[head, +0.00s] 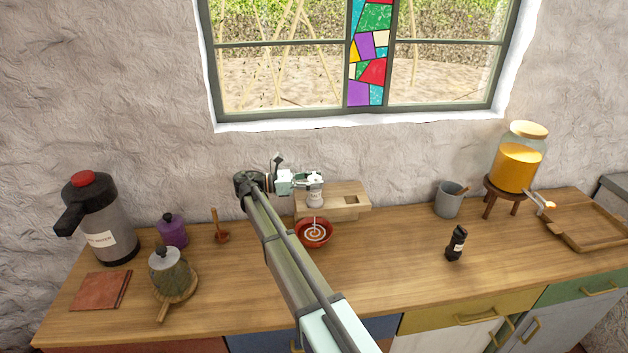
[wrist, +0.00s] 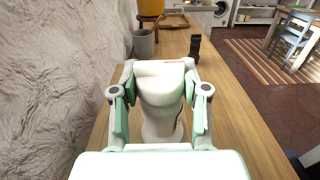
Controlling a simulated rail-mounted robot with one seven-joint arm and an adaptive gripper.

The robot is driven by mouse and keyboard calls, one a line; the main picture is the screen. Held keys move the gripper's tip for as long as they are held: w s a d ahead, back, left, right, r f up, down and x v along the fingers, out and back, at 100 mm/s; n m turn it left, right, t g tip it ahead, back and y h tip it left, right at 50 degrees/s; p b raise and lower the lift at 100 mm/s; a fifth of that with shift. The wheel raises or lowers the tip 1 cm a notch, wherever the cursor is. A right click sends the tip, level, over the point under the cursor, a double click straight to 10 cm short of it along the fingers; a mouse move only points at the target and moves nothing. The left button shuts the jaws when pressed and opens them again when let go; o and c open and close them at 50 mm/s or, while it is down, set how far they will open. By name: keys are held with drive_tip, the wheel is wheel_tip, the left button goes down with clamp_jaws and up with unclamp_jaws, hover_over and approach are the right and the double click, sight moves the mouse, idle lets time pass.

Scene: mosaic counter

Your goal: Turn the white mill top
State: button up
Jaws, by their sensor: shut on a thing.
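The white mill (head: 315,192) stands upright in front of the wooden block (head: 352,190), or over its left part; I cannot tell which. My gripper (head: 313,181) reaches it from the left and is shut around its top. In the wrist view the white mill (wrist: 162,118) fills the space between the two fingers of my gripper (wrist: 160,78), with a small red mark near its upper edge. A red bowl (head: 327,240) with a white spiral inside sits just below the mill. A thin pale line runs between mill and bowl.
A dark mill (head: 456,243) stands apart on the right of the counter (head: 390,260). A grey cup (head: 448,199) and a jar of orange liquid (head: 516,165) stand behind it. A flask (head: 104,225), purple pot (head: 172,231) and green jar (head: 172,275) are at left.

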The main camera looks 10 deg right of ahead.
idle(0.4)
drive_tip(key=o, duration=1.2)
drive_tip(key=shift+d, duration=0.1)
drive_tip(key=a, duration=0.7)
drive_tip(key=shift+w+a, duration=0.25)
drive_tip(key=shift+a, duration=0.05)
